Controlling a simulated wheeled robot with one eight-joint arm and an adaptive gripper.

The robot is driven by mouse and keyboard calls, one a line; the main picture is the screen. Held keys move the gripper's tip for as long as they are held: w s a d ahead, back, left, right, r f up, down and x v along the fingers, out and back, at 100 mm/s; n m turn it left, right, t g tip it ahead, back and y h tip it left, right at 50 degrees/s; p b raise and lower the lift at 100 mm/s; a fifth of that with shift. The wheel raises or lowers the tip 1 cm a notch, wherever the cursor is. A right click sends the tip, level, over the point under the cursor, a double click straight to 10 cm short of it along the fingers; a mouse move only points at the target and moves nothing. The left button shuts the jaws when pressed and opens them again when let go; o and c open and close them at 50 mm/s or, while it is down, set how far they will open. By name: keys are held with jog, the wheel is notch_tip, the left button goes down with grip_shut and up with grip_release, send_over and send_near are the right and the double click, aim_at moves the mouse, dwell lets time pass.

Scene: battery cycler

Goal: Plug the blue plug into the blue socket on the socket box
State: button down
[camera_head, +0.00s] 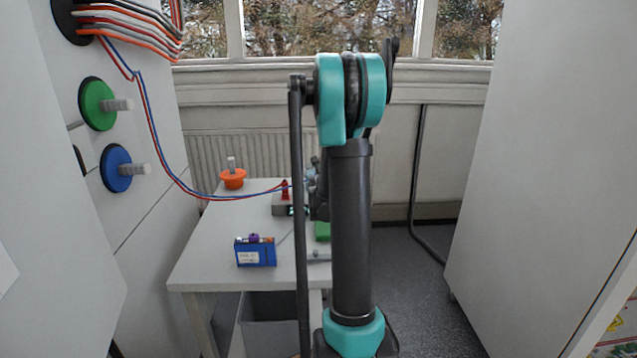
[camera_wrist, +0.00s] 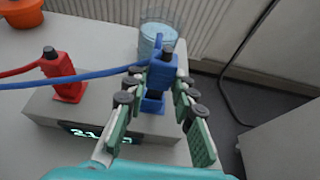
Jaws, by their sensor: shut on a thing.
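The grey socket box (camera_wrist: 100,128) stands on the table, with a lit display on its front. My gripper (camera_wrist: 160,86) is shut on the blue plug (camera_wrist: 162,72), whose blue cable runs off to the left. The plug is upright over the blue socket (camera_wrist: 153,106) at the box's right end. A dark band shows between plug and socket; I cannot tell whether the plug's tip is inside. The red plug (camera_wrist: 64,78) stands on the box's left part. In the head view the box (camera_head: 280,210) shows partly, and my arm hides the blue plug.
A blue battery pack (camera_head: 256,254) lies on the table's front part. An orange knob-like piece (camera_head: 233,179) stands at the back left. A clear container with light-blue contents (camera_wrist: 160,30) stands behind the plug. A white cabinet (camera_head: 540,180) stands right, beyond open floor.

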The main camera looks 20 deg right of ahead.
jog(key=shift+f, duration=1.45)
dwell(1.8)
jog(key=c, duration=1.2)
grip_release()
jog(key=v, duration=1.2)
jog(key=shift+a, duration=0.1)
